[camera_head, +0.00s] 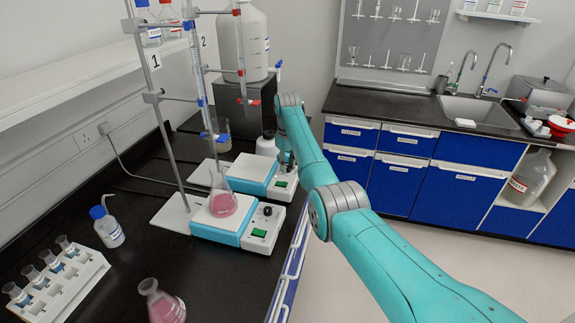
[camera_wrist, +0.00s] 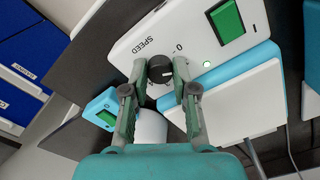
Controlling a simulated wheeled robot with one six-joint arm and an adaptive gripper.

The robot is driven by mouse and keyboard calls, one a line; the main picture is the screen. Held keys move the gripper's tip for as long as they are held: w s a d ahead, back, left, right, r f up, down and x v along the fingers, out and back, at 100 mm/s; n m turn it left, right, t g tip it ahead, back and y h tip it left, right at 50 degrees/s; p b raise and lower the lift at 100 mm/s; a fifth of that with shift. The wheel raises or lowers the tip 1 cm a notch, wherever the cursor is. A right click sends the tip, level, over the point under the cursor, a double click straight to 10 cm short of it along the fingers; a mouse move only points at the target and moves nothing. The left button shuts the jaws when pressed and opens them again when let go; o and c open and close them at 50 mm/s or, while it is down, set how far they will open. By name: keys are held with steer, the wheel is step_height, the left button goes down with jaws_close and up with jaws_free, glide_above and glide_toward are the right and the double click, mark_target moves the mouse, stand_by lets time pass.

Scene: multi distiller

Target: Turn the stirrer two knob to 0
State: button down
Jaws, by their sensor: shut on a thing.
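Stirrer two (camera_head: 252,168) is the far white and light-blue stirrer in the head view, by the stand marked 2. My gripper (camera_head: 286,162) is at its control panel there. In the wrist view, the black stirrer two knob (camera_wrist: 158,74) sits between the fingertips of my gripper (camera_wrist: 160,70). The jaws are shut on it from both sides. Where the knob points cannot be told. The fingers hide part of the knob's surroundings.
Stirrer one (camera_head: 220,225) stands nearer, with a flask of pink liquid (camera_head: 222,203) on it. Another pink flask (camera_head: 162,302), a blue-capped bottle (camera_head: 106,228) and a bottle rack (camera_head: 72,290) are on the black bench. Stands and burettes rise behind the stirrers.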

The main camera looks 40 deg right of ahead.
mark_target(288, 167)
steer(key=n, duration=0.7)
stand_by(0.6)
steer(key=c, duration=0.9)
jaws_free()
step_height(288, 167, up, 12)
steer(key=shift+f, duration=0.1)
